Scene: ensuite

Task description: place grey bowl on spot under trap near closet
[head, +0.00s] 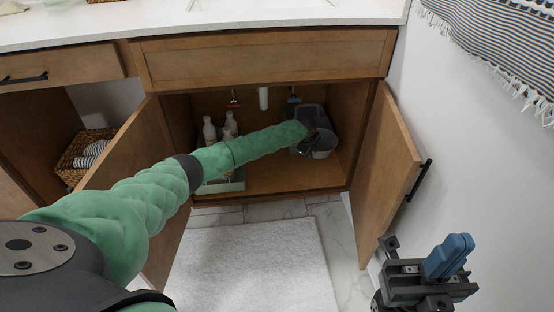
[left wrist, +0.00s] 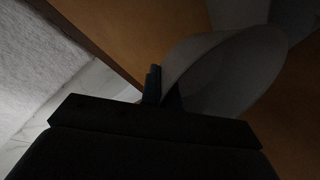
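The grey bowl (head: 323,146) is inside the open sink cabinet, toward its right side, in front of a grey bin. My left arm reaches into the cabinet, and its gripper (head: 310,131) is at the bowl's left side, partly hidden. In the left wrist view, the bowl (left wrist: 228,75) looks tilted, and its rim lies between the fingers of my left gripper (left wrist: 163,88), which look closed on it. Whether the bowl touches the cabinet floor is unclear. The white trap pipe (head: 263,98) hangs at the back, left of the bowl. My right gripper (head: 449,257) is empty, its blue fingers together.
The grey bin (head: 311,115) stands behind the bowl. White bottles (head: 209,131) and a pale green tray (head: 222,186) are at the cabinet's left. Bare cabinet floor (head: 285,177) shows in the middle. The right door (head: 388,165) and left door (head: 130,160) stand open. A basket (head: 75,160) is farther left.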

